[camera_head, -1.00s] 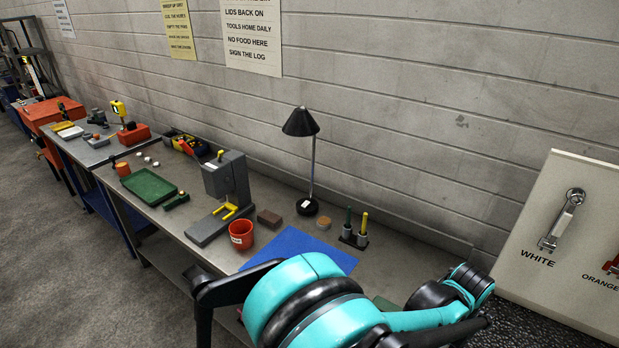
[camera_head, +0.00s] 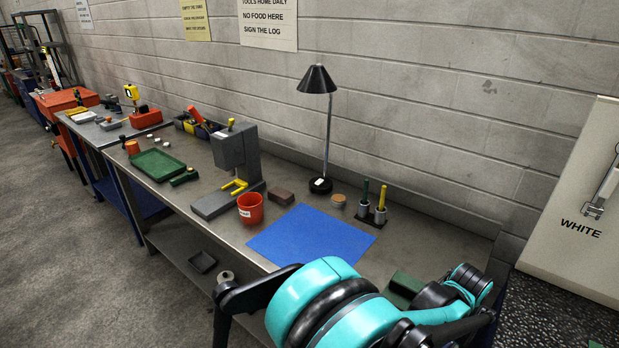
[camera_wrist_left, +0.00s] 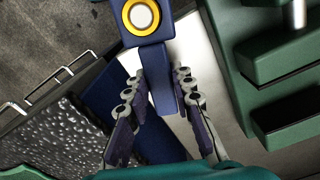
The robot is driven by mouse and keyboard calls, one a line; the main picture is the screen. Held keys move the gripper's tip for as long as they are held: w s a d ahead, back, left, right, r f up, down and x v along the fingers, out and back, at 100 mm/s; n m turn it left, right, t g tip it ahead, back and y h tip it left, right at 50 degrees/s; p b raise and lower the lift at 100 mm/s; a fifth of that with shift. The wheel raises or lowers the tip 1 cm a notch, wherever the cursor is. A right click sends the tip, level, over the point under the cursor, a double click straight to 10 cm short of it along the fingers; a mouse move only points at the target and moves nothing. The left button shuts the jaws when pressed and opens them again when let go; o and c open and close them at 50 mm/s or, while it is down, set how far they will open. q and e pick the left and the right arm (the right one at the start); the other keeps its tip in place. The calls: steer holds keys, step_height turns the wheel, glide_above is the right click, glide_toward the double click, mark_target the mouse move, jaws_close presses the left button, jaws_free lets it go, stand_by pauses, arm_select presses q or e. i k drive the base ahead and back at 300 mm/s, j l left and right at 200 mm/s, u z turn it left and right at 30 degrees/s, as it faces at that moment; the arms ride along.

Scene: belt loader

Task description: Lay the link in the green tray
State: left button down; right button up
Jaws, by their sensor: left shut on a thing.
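The link (camera_wrist_left: 163,75) is dark blue, with a yellow ring and a pale centre at its wide end. In the left wrist view my left gripper (camera_wrist_left: 155,100) is shut on its narrow part, the ringed end pointing away from the fingers. In the head view the teal and black arm in the foreground hides the fingers and the link. The green tray (camera_head: 159,178) lies flat on the steel bench at the left, well away from the arm, and looks empty. My right gripper is not in view.
On the bench stand a grey press (camera_head: 235,152), red cup (camera_head: 250,209), blue mat (camera_head: 309,240), brown block (camera_head: 282,197), black lamp (camera_head: 317,80) and pen holder (camera_head: 371,213). A green fixture (camera_wrist_left: 285,60) is close beside the gripper. A dark green piece (camera_head: 184,177) lies beside the tray.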

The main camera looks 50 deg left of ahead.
mark_target(157, 165)
steer(key=k+u, duration=0.25)
steer(key=k+j+u, duration=0.25)
steer(key=k+l+u, duration=0.1)
steer(key=u, duration=2)
steer(key=i+u, duration=0.8)
steer(key=i+l+u, duration=0.15)
steer(key=u, duration=0.25)
steer(key=i+l, duration=0.15)
steer(key=i, duration=0.85)
steer(key=i+l, duration=0.1)
steer(key=i, duration=0.9)
steer(key=i+z, duration=0.2)
steer(key=i, duration=0.3)
steer(key=i+j+z, duration=0.2)
steer(key=i, duration=0.3)
steer(key=i+j+z, duration=0.15)
steer(key=i, duration=0.3)
steer(key=z, duration=2.15)
